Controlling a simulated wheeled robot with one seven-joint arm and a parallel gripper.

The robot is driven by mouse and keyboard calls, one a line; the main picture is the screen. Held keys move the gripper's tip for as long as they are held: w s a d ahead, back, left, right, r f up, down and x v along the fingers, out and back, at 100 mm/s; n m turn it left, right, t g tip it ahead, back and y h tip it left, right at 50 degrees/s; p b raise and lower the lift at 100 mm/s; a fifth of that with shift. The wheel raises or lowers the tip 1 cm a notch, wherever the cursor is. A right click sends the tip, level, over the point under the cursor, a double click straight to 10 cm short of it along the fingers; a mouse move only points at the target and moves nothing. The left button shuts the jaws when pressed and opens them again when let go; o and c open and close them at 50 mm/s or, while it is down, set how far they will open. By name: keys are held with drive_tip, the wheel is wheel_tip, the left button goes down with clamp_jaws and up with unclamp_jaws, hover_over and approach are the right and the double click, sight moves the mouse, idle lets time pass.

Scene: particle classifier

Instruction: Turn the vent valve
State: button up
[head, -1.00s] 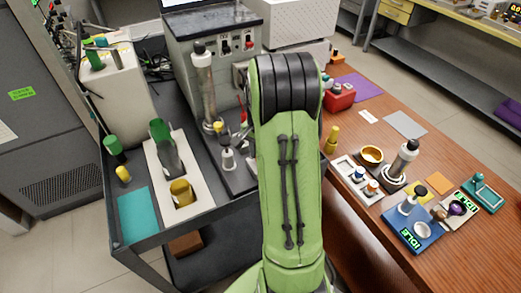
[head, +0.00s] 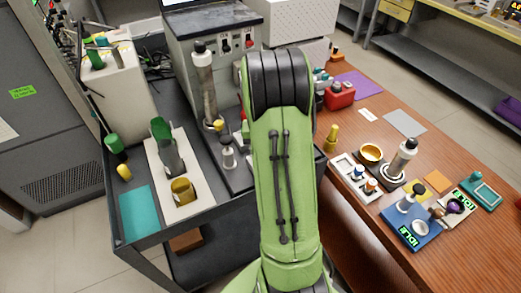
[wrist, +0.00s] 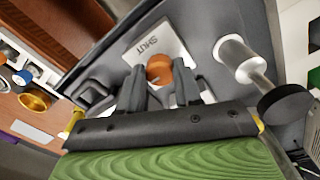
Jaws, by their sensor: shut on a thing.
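In the wrist view an orange knob (wrist: 160,68), which I take as the vent valve, sits in front of a pale plate (wrist: 150,42) marked "SHUT". My gripper (wrist: 161,78) has its two dark fingers on either side of the knob and is shut on it. The knob's lower part is hidden between the fingers. In the head view my green arm covers the gripper and most of the valve area.
A silver cylinder with a black end (wrist: 250,66) stands close to the right of my fingers in the wrist view. A tall grey column (head: 205,85) and a small white-stemmed piece (head: 228,155) stand on the dark cart. The wooden bench (head: 350,215) holds several small items.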

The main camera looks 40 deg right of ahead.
drive_tip(key=shift+w, duration=0.1)
drive_tip(key=o, duration=1)
drive_tip(key=shift+o, duration=0.2)
wheel_tip(320, 180, up, 16)
drive_tip(key=p, duration=0.3)
drive_tip(key=shift+p, duration=0.4)
drive_tip(key=shift+f, duration=0.1)
